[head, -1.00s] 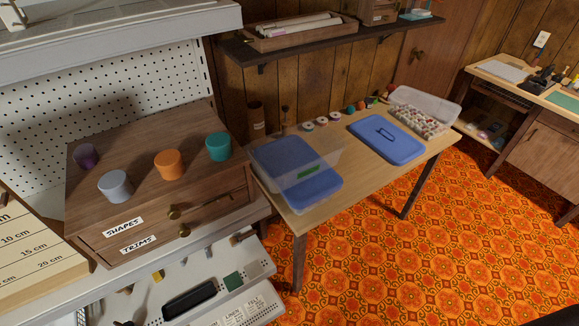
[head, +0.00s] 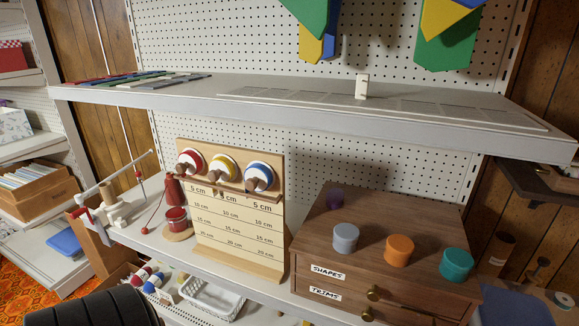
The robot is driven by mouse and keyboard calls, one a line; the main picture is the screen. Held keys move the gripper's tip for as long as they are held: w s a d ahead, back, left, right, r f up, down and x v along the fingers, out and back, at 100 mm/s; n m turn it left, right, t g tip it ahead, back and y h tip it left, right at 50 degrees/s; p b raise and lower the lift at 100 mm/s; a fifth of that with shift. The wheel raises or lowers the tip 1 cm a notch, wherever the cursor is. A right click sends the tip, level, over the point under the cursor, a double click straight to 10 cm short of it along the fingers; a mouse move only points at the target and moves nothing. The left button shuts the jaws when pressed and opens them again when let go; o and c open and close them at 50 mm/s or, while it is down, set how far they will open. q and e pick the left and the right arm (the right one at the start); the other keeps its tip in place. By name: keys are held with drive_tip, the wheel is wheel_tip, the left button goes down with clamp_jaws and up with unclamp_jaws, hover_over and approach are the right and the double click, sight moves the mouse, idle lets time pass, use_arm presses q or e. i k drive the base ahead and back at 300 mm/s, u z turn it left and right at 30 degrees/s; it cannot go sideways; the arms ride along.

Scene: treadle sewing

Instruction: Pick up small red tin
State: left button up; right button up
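Neither gripper shows in the head view. A black ribbed part at the bottom left looks like part of my arm, and its gripper end cannot be made out.
The ruled board (head: 235,232) carries red, yellow and blue spools. A wooden chest (head: 385,275) holds purple, grey, orange and teal tins. A white stand with a rod (head: 115,208) is left of the red container. A grey shelf (head: 300,105) overhangs them; a white basket (head: 212,298) sits below.

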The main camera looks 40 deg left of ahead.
sight(176, 218)
drive_tip(key=u, duration=2.4)
drive_tip(key=i, duration=0.15)
drive_tip(key=z, duration=0.15)
drive_tip(key=k, duration=1.25)
drive_tip(key=z, duration=0.6)
drive_tip(key=i, duration=0.85)
drive_tip(key=z, duration=0.4)
